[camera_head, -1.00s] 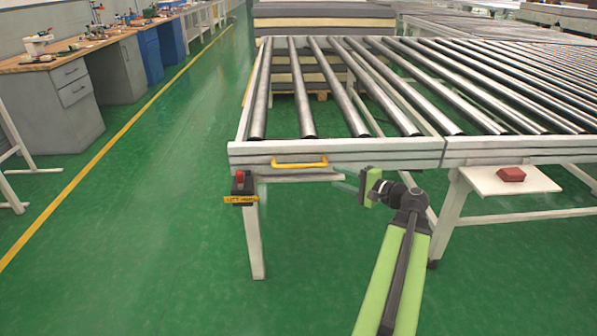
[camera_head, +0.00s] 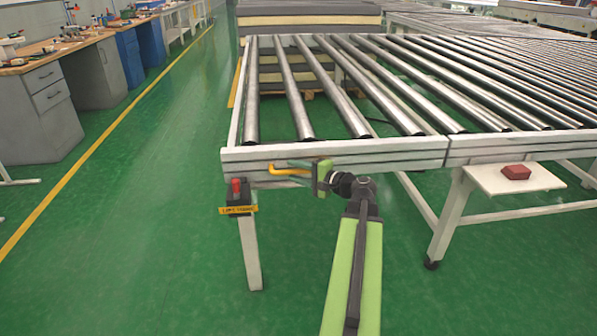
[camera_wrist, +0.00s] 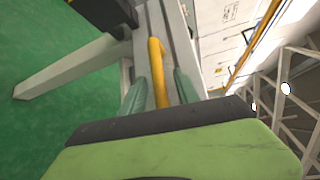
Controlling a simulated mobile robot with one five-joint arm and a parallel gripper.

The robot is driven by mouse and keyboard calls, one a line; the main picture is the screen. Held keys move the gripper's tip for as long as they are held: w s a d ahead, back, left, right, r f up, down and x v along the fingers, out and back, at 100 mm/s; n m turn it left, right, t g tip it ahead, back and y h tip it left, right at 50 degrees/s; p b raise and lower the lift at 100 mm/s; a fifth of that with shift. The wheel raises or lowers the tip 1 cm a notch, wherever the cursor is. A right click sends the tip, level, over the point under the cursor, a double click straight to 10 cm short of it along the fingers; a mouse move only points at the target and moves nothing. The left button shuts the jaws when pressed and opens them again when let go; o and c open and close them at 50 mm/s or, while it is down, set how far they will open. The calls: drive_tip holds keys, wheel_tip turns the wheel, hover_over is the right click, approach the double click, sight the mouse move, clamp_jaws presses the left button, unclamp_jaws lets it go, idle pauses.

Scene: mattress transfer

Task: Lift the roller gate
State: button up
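The roller gate (camera_head: 330,156) is the near end section of the roller conveyor, a pale metal frame with several steel rollers, lying level. Its yellow handle (camera_head: 287,171) is on the front rail, left of the frame's middle. My gripper (camera_head: 292,170) is at the handle's right part, reaching in from the right. In the wrist view, its two teal fingers (camera_wrist: 160,92) lie on either side of the yellow handle (camera_wrist: 157,70). Narrow gaps seem to show between fingers and handle, so the gripper looks open around it. The handle's near end is hidden by the gripper body.
A dark control box (camera_head: 238,193) with a red button hangs at the frame's left front corner. A white shelf (camera_head: 515,180) with a red box (camera_head: 516,172) juts out at the right. Stacked mattresses (camera_head: 308,17) stand behind. Green floor is clear at the left.

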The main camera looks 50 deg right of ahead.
drive_tip(key=shift+s+d, duration=0.1)
drive_tip(key=shift+d, duration=0.05)
drive_tip(key=shift+s+d, duration=0.2)
drive_tip(key=shift+d, duration=0.05)
clamp_jaws()
drive_tip(key=shift+d, duration=0.2)
idle(0.7)
